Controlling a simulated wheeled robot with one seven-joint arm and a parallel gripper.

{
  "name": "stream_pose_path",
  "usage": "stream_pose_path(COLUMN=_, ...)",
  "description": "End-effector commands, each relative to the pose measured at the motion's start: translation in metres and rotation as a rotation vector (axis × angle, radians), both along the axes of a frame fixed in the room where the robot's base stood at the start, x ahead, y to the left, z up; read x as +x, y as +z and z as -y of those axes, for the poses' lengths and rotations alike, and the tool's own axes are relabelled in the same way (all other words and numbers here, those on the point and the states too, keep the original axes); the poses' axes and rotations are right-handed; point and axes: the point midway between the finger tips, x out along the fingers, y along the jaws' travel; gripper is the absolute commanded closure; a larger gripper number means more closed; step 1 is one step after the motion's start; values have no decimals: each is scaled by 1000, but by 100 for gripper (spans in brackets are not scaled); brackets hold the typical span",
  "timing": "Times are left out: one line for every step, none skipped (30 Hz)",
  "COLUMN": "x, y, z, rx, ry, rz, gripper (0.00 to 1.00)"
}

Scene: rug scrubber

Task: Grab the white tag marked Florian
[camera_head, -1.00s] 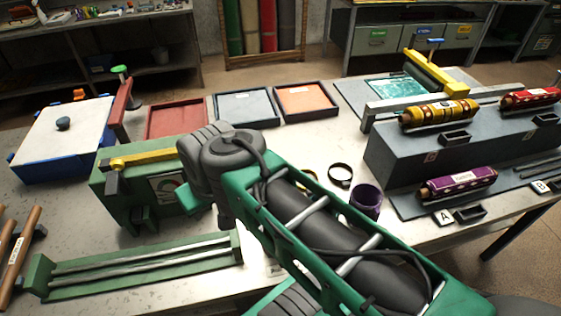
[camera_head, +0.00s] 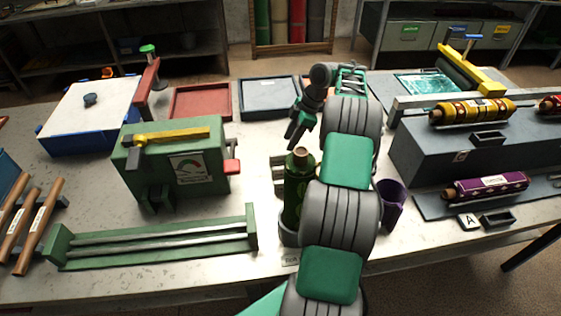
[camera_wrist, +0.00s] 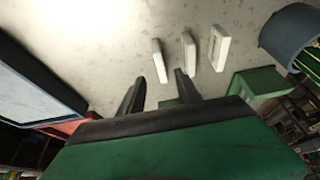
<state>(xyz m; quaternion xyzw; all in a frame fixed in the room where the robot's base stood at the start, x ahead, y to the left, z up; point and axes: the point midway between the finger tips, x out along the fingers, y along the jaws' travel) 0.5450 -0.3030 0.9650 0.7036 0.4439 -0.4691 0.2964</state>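Three small white tags stand on the pale tabletop in the wrist view: a left one (camera_wrist: 159,61), a middle one (camera_wrist: 189,52) and a right one (camera_wrist: 219,47). No lettering on them can be read, so I cannot tell which is marked Florian. My gripper (camera_wrist: 160,77) is open and empty, its two dark fingers pointing at the tags. The left tag shows just beyond the gap between the fingertips. In the head view my gripper (camera_head: 295,135) is above the table, in front of the blue-grey tray, and the tags cannot be made out there.
A green bottle (camera_head: 296,190) stands in a grey holder close beside my arm. A purple cup (camera_head: 392,205) is to its right. A green box with a gauge (camera_head: 175,165) is to the left. Red (camera_head: 201,102) and blue-grey (camera_head: 268,98) trays lie behind.

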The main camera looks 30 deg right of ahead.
Motion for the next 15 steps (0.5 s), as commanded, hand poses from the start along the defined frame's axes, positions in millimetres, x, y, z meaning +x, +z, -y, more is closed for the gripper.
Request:
stream_pose_path(x=1, y=-9, z=-4, rx=1, ry=-1, rz=-2, gripper=60)
stream_pose_path(x=2, y=-12, z=-6, rx=1, ry=-1, rz=-1, gripper=60)
stream_pose_path(x=3, y=-16, z=-8, rx=1, ry=-1, rz=-1, gripper=60)
stream_pose_path(x=4, y=-20, z=-10, rx=1, ry=-1, rz=-2, gripper=60)
stream_pose_path(x=4, y=-24, z=-13, rx=2, ry=-1, rz=-3, gripper=60)
stream_pose_path(x=6, y=-29, z=-16, rx=2, ry=-2, rz=-2, gripper=60)
stream_pose_path(x=6, y=-35, z=-19, rx=2, ry=-2, rz=-4, gripper=60)
stream_pose_path(x=7, y=-40, z=-21, rx=2, ry=-2, rz=-4, gripper=60)
stream_pose_path(x=9, y=-46, z=-23, rx=1, ry=-3, rz=-3, gripper=60)
stream_pose_path(x=10, y=-50, z=-24, rx=1, ry=-2, rz=-3, gripper=60)
stream_pose_path(x=10, y=-53, z=-25, rx=0, ry=-3, rz=-3, gripper=60)
stream_pose_path(x=11, y=-55, z=-25, rx=-1, ry=-4, rz=-1, gripper=60)
stream_pose_path(x=11, y=-56, z=-25, rx=-1, ry=-3, rz=-1, gripper=60)
stream_pose_path(x=11, y=-57, z=-26, rx=-1, ry=-4, rz=0, gripper=60)
stream_pose_path(x=11, y=-57, z=-25, rx=-1, ry=-4, rz=0, gripper=60)
